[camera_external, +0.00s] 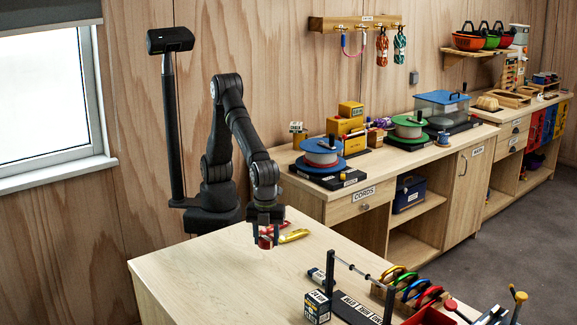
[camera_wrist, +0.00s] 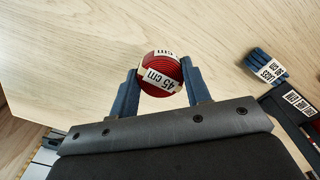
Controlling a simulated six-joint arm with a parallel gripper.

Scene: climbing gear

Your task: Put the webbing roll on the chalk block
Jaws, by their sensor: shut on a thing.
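The webbing roll (camera_wrist: 160,76) is a red coil with white "45 cm" labels. It sits between the two fingers of my gripper (camera_wrist: 163,88) in the wrist view. In the external view my gripper (camera_external: 268,232) is shut on the red roll (camera_external: 265,242), over the far part of the light wooden table (camera_external: 215,285). I cannot tell whether the roll touches the tabletop.
A yellow item (camera_external: 294,236) lies just right of my gripper. A black labelled stand with a raised bar (camera_external: 355,308) is beside the blue block, with coloured carabiners (camera_external: 412,284) behind it. A red bin and tools crowd the front right. The table's left side is clear.

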